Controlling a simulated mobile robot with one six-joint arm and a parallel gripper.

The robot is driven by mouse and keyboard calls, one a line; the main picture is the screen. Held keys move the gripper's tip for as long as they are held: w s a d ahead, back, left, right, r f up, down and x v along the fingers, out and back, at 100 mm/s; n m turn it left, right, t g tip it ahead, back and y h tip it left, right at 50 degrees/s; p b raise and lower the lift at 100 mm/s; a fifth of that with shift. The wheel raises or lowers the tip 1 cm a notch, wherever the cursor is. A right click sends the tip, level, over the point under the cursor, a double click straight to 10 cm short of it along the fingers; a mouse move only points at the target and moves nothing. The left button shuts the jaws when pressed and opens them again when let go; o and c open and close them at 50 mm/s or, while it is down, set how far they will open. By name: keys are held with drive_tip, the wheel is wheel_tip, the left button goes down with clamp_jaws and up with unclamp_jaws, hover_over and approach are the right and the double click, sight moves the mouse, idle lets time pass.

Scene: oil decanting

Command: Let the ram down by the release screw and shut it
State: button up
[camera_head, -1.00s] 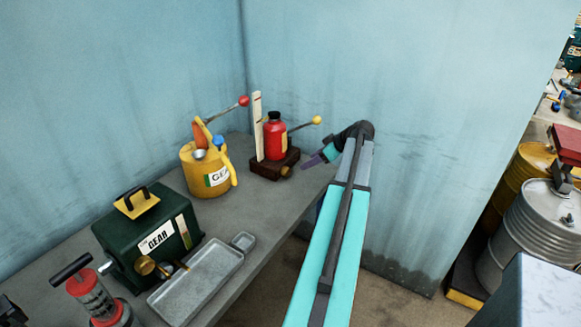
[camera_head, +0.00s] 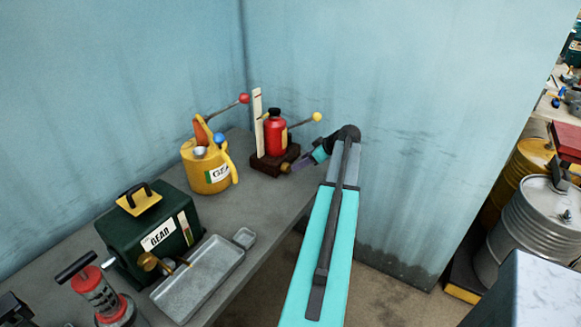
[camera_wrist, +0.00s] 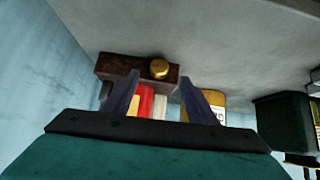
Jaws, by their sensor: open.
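The red ram (camera_head: 275,138) stands upright on a dark brown base block (camera_head: 268,163) at the far end of the bench. A brass round knob, the release screw (camera_head: 285,168), sticks out of the base's near right side. It also shows in the wrist view as a brass knob (camera_wrist: 159,68), with the base upside down. My gripper (camera_wrist: 160,77) is open, with the knob between and just beyond its two fingertips, apparently untouched. In the head view my gripper (camera_head: 298,163) is just right of the knob.
A yellow oil can (camera_head: 205,170) stands left. A green gear box (camera_head: 148,235) and a metal tray (camera_head: 200,280) are nearer. Walls close in behind.

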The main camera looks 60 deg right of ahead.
sight(289, 169)
drive_tip(key=shift+p+x, duration=1.25)
drive_tip(key=shift+x, duration=3.05)
drive_tip(key=shift+a, duration=0.1)
drive_tip(key=c, duration=1.1)
